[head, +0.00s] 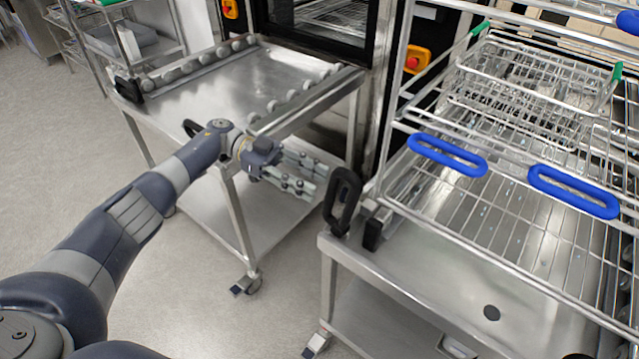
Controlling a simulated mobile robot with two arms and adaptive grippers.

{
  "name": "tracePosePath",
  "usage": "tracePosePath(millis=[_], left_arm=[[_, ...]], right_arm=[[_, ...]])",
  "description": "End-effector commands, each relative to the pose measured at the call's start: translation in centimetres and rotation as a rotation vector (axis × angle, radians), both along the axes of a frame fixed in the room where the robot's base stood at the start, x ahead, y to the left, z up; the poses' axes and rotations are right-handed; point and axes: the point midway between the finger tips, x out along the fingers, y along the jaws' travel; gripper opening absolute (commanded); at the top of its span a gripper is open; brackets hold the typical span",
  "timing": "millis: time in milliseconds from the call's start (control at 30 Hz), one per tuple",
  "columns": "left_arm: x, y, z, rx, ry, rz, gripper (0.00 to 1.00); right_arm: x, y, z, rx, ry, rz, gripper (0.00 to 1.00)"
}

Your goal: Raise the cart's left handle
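A steel cart (200,92) with rows of rollers along its top stands left of centre. A black handle (128,88) is at its far left corner. A second black loop (192,128) shows on its near edge, partly hidden behind my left arm. A black loop handle (342,202) stands upright at the left corner of the steel cart on the right (430,255). My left gripper (306,178) is in front of the roller cart's near right part, left of the upright handle and apart from it. Its fingers are spread and look empty. My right gripper is out of view.
The right cart carries a wire rack with blue handles (448,155) and a wire basket (530,85). Washer frames with orange switches (416,60) stand behind. A shelf (130,40) is at the back left. Floor (60,150) is clear at left.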

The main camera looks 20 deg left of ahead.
Motion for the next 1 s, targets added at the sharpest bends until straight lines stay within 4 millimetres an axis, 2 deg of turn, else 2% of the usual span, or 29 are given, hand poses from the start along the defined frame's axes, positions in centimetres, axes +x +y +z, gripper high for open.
tracePosePath(millis=[133, 400, 1000], left_arm=[[0.4, 2.1, 0.4, 0.0, 0.001, 0.003, 0.39], [0.7, 4.0, 0.7, -0.001, -0.001, 0.002, 0.39], [0.7, 4.4, 0.7, -0.001, 0.0, 0.001, 0.39]], right_arm=[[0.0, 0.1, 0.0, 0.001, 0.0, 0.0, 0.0], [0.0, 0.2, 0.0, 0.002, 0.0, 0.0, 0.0], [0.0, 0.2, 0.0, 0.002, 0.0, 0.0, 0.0]])
